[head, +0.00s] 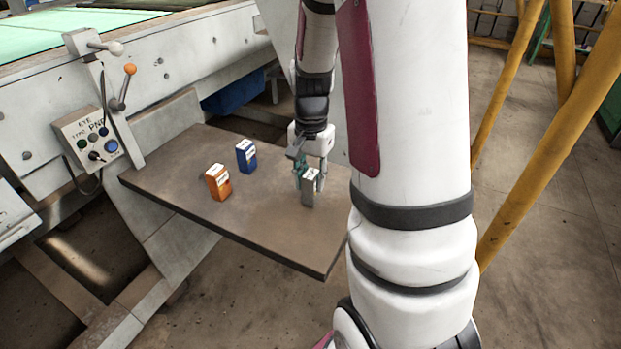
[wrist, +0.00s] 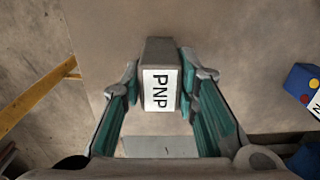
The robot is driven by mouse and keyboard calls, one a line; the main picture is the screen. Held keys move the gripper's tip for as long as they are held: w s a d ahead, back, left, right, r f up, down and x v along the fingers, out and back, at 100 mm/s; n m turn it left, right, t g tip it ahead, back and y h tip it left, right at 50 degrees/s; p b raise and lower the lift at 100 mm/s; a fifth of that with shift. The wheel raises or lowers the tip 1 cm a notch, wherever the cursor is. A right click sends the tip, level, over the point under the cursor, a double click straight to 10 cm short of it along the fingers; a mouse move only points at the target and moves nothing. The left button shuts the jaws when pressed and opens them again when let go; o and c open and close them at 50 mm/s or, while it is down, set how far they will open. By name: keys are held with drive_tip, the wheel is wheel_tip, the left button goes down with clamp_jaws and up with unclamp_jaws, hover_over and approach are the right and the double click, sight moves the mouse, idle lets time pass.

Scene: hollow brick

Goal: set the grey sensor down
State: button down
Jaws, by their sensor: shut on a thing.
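The grey sensor (head: 308,190) is a small upright block at the right part of the brown board, and its lower end appears at or very near the board's surface; I cannot tell whether it touches. In the wrist view the grey sensor (wrist: 159,52) shows a white label reading PNP. My gripper (head: 311,172) is shut on it from above. In the wrist view my gripper (wrist: 160,82) has a teal-padded finger on each side of the sensor.
The brown board (head: 265,235) also bears an orange box (head: 217,184) and a blue box (head: 246,157), left of the sensor. The blue box (wrist: 305,88) shows at the wrist view's right edge. A control box (head: 90,138) with a lever stands left. Yellow posts (head: 520,130) stand right.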

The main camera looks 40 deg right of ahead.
drive_tip(key=shift+f, duration=0.15)
drive_tip(key=c, duration=1.2)
unclamp_jaws()
drive_tip(key=shift+c, duration=0.2)
wheel_tip(320, 180, up, 12)
drive_tip(key=p, duration=0.3)
drive_tip(key=s+a+r+n+t, duration=0.1)
drive_tip(key=s+a+r+n, duration=0.65)
drive_tip(key=a, duration=0.55)
drive_tip(key=s+a+n, duration=0.3)
drive_tip(key=s, duration=0.4)
drive_tip(key=s+a+n, duration=0.3)
drive_tip(key=s, duration=0.5)
drive_tip(key=shift+a, duration=0.4)
